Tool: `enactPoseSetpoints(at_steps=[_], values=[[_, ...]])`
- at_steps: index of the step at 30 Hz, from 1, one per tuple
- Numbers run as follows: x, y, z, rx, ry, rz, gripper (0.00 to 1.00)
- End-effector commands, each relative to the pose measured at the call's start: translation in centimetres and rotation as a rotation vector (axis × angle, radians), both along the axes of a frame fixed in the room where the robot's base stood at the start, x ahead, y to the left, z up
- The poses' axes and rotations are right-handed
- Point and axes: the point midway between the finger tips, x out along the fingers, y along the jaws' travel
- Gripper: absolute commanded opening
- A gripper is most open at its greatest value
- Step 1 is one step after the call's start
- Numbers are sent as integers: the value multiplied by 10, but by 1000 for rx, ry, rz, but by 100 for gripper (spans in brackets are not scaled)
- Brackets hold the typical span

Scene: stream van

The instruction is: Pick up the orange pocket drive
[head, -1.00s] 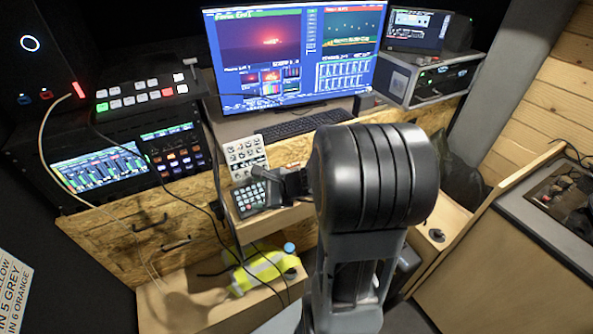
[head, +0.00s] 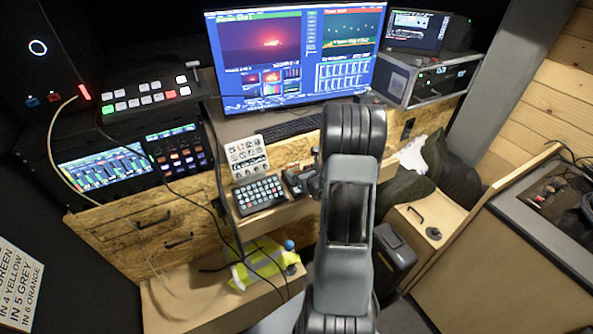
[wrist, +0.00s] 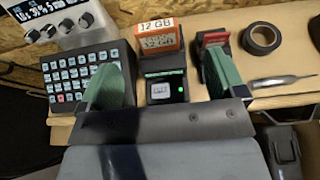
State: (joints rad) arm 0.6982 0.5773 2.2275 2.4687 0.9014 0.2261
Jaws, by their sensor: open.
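An orange block (wrist: 160,38) with white labels, one reading "12 GB", stands at the back of a shelf in the wrist view, behind a black device (wrist: 165,88) with a small screen and green light. In the head view, my gripper (head: 308,180) is partly hidden by my arm, and no orange drive can be made out.
A black keypad (wrist: 80,80) lies close left of the fingers, a knobbed panel (wrist: 60,22) behind it. A red-topped item (wrist: 214,40) is by the right finger. A tape roll (wrist: 262,38) and pen-like tool (wrist: 283,81) lie right. A monitor (head: 295,55) stands behind.

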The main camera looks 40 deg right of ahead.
Motion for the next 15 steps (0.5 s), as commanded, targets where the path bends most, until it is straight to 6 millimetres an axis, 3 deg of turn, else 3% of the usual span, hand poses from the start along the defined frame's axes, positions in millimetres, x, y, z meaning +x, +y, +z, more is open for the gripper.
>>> enactPoseSetpoints(at_steps=[8,15], values=[[15,0,-6,0,1,4,89],[41,-1,-20,0,1,5,89]])
